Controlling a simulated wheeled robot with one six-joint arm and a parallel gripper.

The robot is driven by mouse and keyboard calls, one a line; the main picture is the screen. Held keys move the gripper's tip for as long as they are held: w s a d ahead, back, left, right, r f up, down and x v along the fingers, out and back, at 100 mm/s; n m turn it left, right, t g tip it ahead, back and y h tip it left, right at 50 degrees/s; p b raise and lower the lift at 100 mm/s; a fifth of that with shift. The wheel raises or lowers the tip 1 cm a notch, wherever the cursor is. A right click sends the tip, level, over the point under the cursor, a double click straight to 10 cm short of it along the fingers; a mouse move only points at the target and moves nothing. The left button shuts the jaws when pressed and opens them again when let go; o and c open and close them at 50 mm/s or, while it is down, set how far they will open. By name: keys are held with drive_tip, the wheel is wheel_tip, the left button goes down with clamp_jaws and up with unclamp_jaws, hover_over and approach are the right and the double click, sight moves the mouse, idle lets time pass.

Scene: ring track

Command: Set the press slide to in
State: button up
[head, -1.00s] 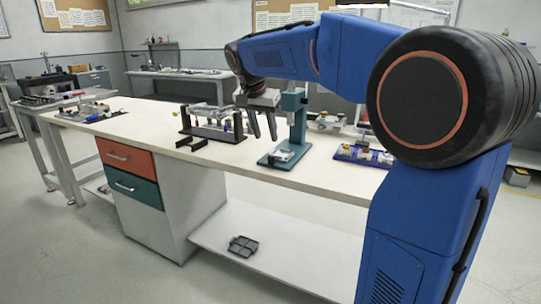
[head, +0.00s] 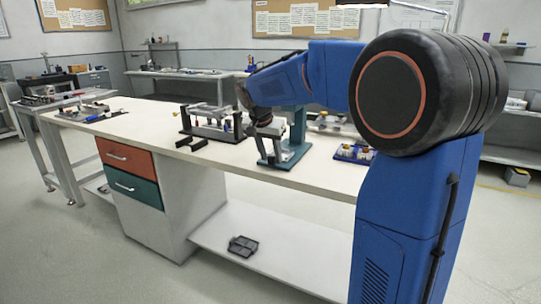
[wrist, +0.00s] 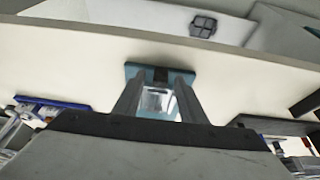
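The teal press (head: 297,137) stands on the bench with its column upright and its flat base (head: 290,158) on the bench top. In the wrist view the press base (wrist: 133,71) lies beyond my fingertips. A pale metallic part (wrist: 157,101), perhaps the press slide, shows between my two fingers. My gripper (wrist: 158,82) has its fingers apart; I cannot tell whether they touch that part. In the head view my gripper (head: 268,140) is low in front of the press, and its fingertips are hard to make out. The slide's position is not clear.
A dark fixture (head: 215,130) with small coloured parts stands to the left of the press. A blue tray (head: 350,153) with parts lies to its right, partly behind my arm. The bench top (head: 150,120) further left is largely clear. A grey tray (head: 243,246) lies on the lower shelf.

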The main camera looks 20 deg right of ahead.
sight(283, 153)
clamp_jaws()
drive_tip(key=w+d, duration=0.1)
drive_tip(key=d, duration=0.1)
drive_tip(key=w+d, duration=0.4)
drive_tip(key=d, duration=0.1)
drive_tip(key=shift+w, duration=0.25)
drive_tip(key=shift+r, duration=0.1)
unclamp_jaws()
drive_tip(key=shift+d, duration=0.1)
drive_tip(key=v, duration=1.7)
drive_tip(key=shift+r, duration=0.1)
